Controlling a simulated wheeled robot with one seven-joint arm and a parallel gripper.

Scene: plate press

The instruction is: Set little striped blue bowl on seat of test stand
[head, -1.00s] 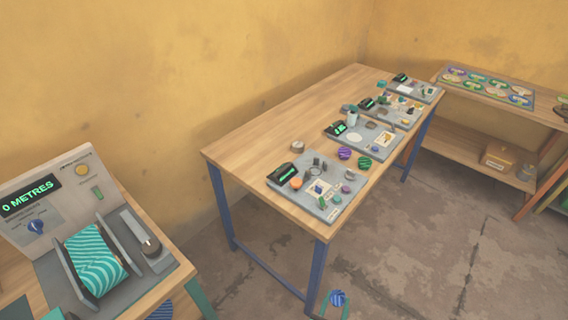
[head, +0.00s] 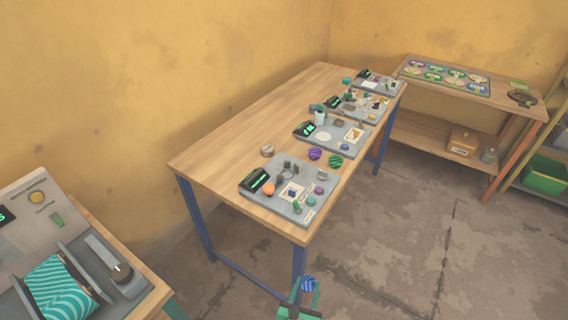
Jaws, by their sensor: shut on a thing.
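My gripper (head: 303,300) is at the bottom centre of the head view, below the near end of the long table. It is shut on the striped blue bowl (head: 309,283), a small round blue thing with paler stripes, held in the air off the table. Several grey test stands lie along the table. The nearest stand (head: 262,207) has a dark box with a green display, an orange knob and small parts on it. A second stand (head: 345,147) behind it has a white round disc, which may be a seat. Which seat is meant I cannot tell.
A purple striped bowl (head: 314,154) and a green striped bowl (head: 336,161) sit between the two nearer stands. The long wooden table (head: 232,135) is bare on its left side. A bench with a machine (head: 125,270) stands at lower left, shelving at right.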

